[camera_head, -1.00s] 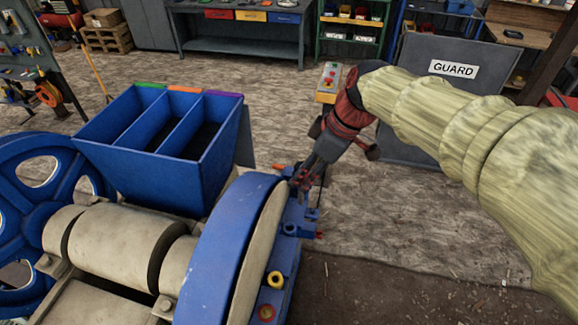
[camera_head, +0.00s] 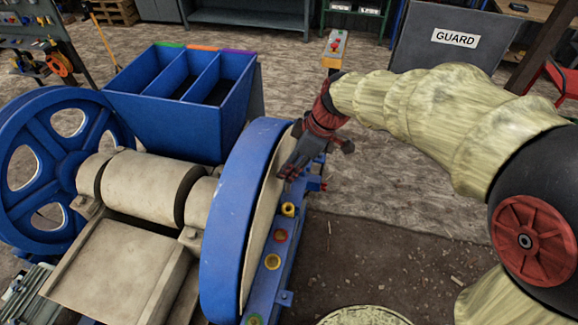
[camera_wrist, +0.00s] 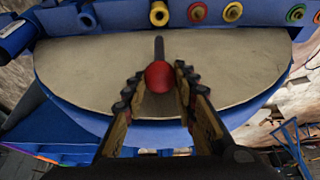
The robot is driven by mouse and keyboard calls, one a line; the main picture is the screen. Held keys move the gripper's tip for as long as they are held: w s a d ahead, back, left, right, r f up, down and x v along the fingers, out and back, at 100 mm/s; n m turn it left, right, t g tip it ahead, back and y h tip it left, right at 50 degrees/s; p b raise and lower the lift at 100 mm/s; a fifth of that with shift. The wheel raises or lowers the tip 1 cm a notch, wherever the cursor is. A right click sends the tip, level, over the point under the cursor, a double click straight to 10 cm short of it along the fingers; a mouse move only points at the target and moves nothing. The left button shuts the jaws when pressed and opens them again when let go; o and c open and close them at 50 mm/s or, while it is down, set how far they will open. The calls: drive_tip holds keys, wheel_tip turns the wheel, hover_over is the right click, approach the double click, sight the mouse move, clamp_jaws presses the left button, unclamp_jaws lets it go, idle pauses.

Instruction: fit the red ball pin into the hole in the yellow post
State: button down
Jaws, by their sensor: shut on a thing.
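In the wrist view the red ball pin (camera_wrist: 158,76) is between my gripper's two ridged fingers (camera_wrist: 158,90), with its dark shaft pointing up the picture. The yellow post (camera_wrist: 158,14) with a dark hole stands at the top of the wrist view, in line with the shaft. The pin's tip appears apart from the post. In the head view the yellow post (camera_head: 288,209) is on the blue frame beside the big wheel, just below my gripper (camera_head: 287,174). The pin cannot be made out in the head view.
The blue-rimmed wheel (camera_head: 232,215) stands close left of my gripper. Other coloured posts, one red (camera_head: 281,236) and one yellow (camera_head: 272,262), line the blue frame. A blue three-part hopper (camera_head: 180,120) stands behind. The floor to the right is open.

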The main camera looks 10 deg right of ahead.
drive_tip(key=shift+s+a+r, duration=0.1)
drive_tip(key=shift+s, duration=0.05)
drive_tip(key=shift+b, duration=0.35)
drive_tip(key=shift+f+b, duration=2.3)
drive_tip(key=shift+f, duration=0.05)
drive_tip(key=shift+f+b, duration=0.25)
drive_tip(key=shift+b, duration=0.05)
drive_tip(key=shift+f+b, duration=1.7)
drive_tip(key=shift+f, duration=0.1)
drive_tip(key=shift+f+b, duration=3.75)
drive_tip(key=shift+f, duration=0.4)
